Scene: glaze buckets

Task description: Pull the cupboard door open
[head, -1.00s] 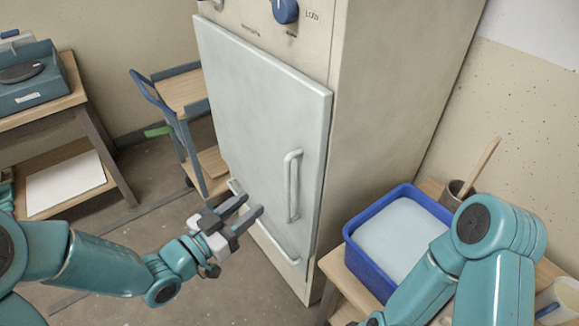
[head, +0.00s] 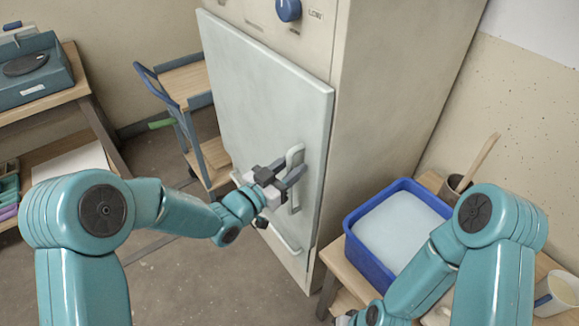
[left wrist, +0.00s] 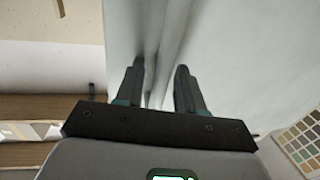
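The cupboard door (head: 262,90) is a pale grey-white panel on the front of a tall beige cabinet and looks shut. Its upright white bar handle (head: 295,155) is near the door's right edge. My left gripper (head: 288,170) is at the handle, with its fingers on either side of the bar. In the left wrist view the two dark fingers (left wrist: 160,85) are apart, and the pale handle runs between them. I see no clear contact. My right arm is at the lower right, and its gripper is at the bottom edge, too little shown to judge.
A blue-framed trolley (head: 185,120) stands left of the door. The floor before the door is clear.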

